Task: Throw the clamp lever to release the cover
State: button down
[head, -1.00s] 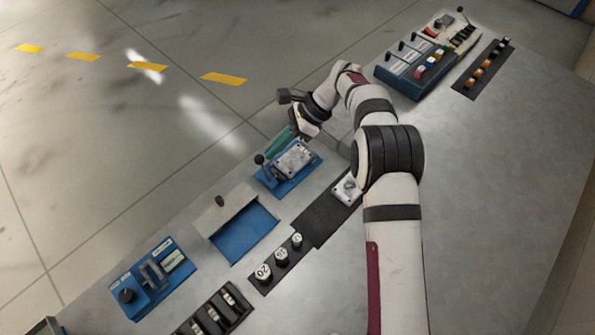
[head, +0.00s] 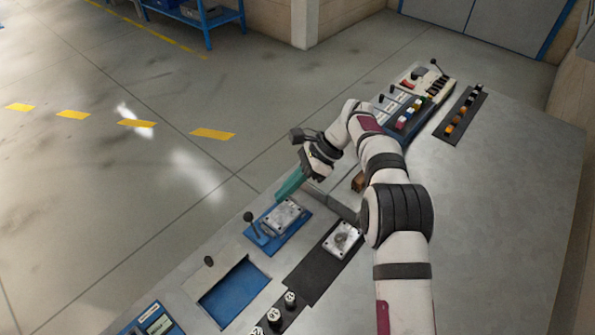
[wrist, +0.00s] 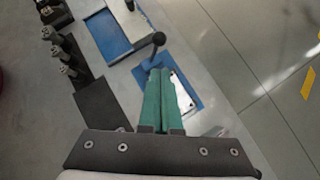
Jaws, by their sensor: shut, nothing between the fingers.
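The clamp lever (head: 249,218) is a dark rod with a black ball knob, standing up at the left end of a blue base (head: 262,240). In the wrist view its knob (wrist: 158,39) shows just beyond my fingertips. The cover (head: 284,216), a grey metal plate with bolts at its corners, lies flat on the blue base. My gripper (head: 281,196) has green fingers, shut and empty, above the far edge of the cover. In the wrist view my gripper (wrist: 160,72) partly hides the cover (wrist: 183,94). I cannot tell whether the fingers touch anything.
A blue recessed tray with a sliding lid (head: 234,291) lies left of the clamp. A plate with a round fitting (head: 343,239) sits on a black mat (head: 317,270) to the right. A switch panel (head: 402,112) stands farther back. The bench's right side is bare.

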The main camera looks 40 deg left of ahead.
jog(key=v, duration=0.8)
jog(key=shift+a, duration=0.1)
